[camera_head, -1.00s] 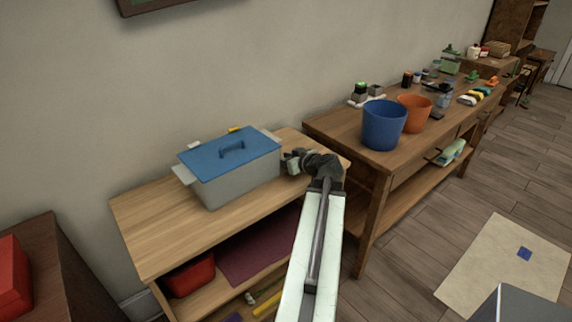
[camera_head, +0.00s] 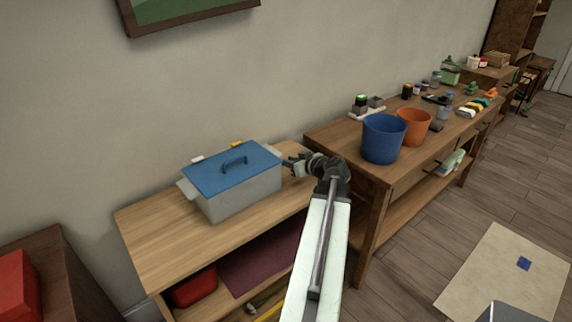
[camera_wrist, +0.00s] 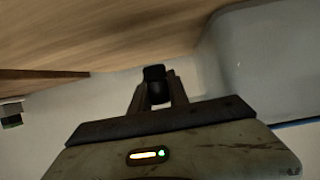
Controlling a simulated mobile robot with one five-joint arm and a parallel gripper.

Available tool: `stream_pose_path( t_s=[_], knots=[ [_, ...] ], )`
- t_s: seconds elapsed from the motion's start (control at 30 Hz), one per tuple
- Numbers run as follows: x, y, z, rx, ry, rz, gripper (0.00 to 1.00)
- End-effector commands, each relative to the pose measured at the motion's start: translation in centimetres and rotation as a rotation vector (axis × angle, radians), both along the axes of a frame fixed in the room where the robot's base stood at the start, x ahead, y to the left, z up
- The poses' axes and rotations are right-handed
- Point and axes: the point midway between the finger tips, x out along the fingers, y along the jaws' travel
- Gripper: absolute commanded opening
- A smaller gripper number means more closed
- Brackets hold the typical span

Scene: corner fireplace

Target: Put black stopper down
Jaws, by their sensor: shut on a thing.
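My gripper (camera_wrist: 157,92) is shut on the black stopper (camera_wrist: 155,74), whose dark end shows between the fingers in the wrist view. In the head view my gripper (camera_head: 298,164) is just right of the grey box with a blue lid, over the right end of the low wooden shelf (camera_head: 150,238). The stopper cannot be made out there. In the wrist view the wooden top (camera_wrist: 90,30) fills the upper left; I cannot tell whether the stopper touches it.
The grey box (camera_head: 245,195) stands close beside my gripper and also shows in the wrist view (camera_wrist: 265,60). A taller wooden table (camera_head: 345,145) to the right holds a blue bucket (camera_head: 383,142), an orange bucket (camera_head: 413,128) and several small things. The shelf's front left is bare.

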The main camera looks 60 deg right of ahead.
Motion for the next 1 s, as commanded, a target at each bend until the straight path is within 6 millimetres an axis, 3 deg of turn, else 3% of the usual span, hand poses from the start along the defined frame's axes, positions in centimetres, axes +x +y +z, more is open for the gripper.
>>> stream_pose_path(
  t_s=[0.03,0.3,0.5,0.83,1.0],
  knots=[
    [-0.3,-1.7,-0.1,0.001,0.000,-0.004,0.00],
    [-2.9,-9.7,-0.2,0.000,0.000,-0.004,0.00],
    [-4.4,-13.6,-0.1,0.000,0.000,-0.002,0.00],
    [-5.0,-15.0,0.0,0.000,0.000,-0.002,0.00],
    [-5.1,-15.0,2.0,0.000,0.000,-0.002,0.00]
  ],
)
